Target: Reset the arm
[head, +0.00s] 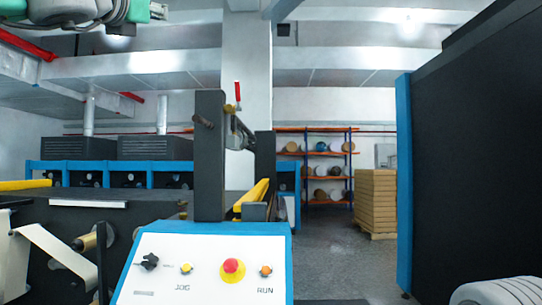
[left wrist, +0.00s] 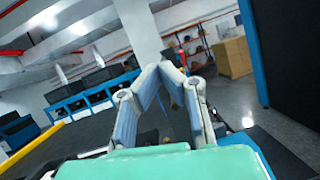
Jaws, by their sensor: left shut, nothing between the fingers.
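My left gripper (left wrist: 163,68) fills the middle of the left wrist view, with its two jointed fingers brought together at the tips and nothing between them. Its pale green housing lies along the bottom of that view. In the head view my left arm is raised at the top left corner, with green and grey parts cut off by the frame edge. The fingertips cannot be made out there. My right gripper does not show in either view.
A control panel (head: 200,255) with a red button stands front centre. Dark machine parts and a roll surround it at left. A tall black cabinet (head: 470,150) with a blue edge blocks the right. Clear floor (head: 340,255) lies between, leading to stacked cartons (head: 376,198) and a shelf.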

